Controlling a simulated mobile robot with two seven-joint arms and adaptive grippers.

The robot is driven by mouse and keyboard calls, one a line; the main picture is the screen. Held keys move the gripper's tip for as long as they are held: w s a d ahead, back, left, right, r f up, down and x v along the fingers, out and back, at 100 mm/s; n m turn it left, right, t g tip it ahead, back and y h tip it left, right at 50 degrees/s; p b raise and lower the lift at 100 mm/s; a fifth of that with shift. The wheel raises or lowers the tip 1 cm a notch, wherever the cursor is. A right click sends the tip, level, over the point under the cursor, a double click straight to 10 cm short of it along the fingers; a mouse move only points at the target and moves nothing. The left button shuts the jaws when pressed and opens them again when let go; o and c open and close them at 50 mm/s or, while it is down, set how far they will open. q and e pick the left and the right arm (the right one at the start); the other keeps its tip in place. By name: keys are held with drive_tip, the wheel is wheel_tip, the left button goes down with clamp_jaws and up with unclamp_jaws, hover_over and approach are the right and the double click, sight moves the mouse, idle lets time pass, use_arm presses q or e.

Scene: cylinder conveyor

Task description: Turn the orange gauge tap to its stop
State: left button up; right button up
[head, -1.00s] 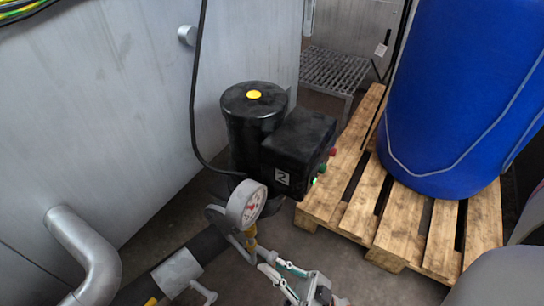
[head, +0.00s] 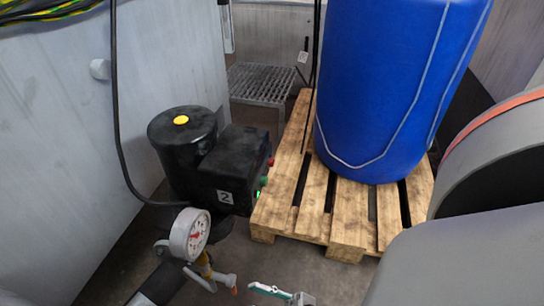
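The round white pressure gauge (head: 190,234) stands at the lower left in the head view, on a yellowish brass fitting (head: 204,266). A small tap lever (head: 216,278) by the fitting points to the lower right, and a small orange tip (head: 235,290) shows at its end. My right gripper (head: 268,291) is at the bottom edge, to the right of the lever with a gap between them. The gripper is mostly cut off by the frame, so its opening is unclear. My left gripper is not in view.
A black motor (head: 183,140) with a box marked 2 (head: 232,172) stands behind the gauge. A blue barrel (head: 385,90) sits on a wooden pallet (head: 290,215) to the right. A grey wall (head: 60,150) is at left. Bare floor shows between pallet and gauge.

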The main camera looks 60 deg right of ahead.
drive_tip(key=shift+v, duration=2.15)
